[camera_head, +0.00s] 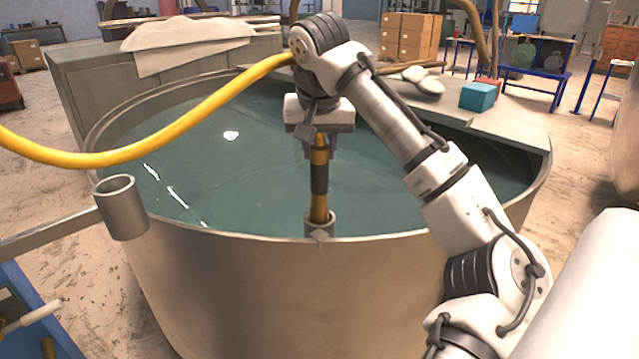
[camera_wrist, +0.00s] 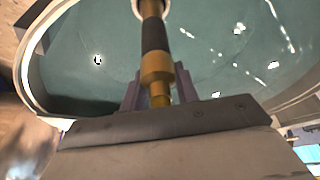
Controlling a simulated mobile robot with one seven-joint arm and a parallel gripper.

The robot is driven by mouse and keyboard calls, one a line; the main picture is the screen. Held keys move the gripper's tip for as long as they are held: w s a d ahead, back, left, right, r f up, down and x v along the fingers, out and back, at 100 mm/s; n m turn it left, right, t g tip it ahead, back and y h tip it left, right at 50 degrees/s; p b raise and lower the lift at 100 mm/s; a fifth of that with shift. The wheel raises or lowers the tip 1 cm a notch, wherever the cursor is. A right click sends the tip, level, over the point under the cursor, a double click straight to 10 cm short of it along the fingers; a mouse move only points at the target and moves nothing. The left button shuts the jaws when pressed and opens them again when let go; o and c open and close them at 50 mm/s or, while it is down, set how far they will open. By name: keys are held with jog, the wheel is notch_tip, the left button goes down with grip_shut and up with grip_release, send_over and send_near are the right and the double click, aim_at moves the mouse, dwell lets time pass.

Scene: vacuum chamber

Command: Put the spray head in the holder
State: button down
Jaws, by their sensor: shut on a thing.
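The spray head (camera_head: 319,178) is a brass rod with a black middle section, hanging upright below my gripper (camera_head: 319,148). My gripper is shut on its upper brass part. In the wrist view the spray head (camera_wrist: 156,38) runs up between the two fingers of my gripper (camera_wrist: 158,92). A grey cup-shaped holder (camera_head: 319,230) sits at the near rim of the tank, directly under the spray head. The spray head's lower end meets the holder's mouth and seems to be inside it. How deep it sits is hidden by the holder's wall.
A large round metal tank (camera_head: 270,290) with greenish liquid lies beneath my arm. A yellow hose (camera_head: 180,135) arcs from the left to my wrist. Another open metal cup (camera_head: 122,207) on a grey bar stands at left. A teal box (camera_head: 477,97) sits on the far-right ledge.

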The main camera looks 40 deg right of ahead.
aim_at(319, 167)
jog(key=shift+f+b, duration=1.75)
jog(key=shift+f, duration=0.45)
jog(key=shift+f, duration=0.15)
jog(key=c, duration=1.1)
grip_release()
jog(key=shift+o, duration=0.2)
jog(key=shift+r, duration=0.2)
jog(key=v, duration=1.2)
jog(key=shift+b, duration=0.3)
jog(key=shift+f, duration=0.1)
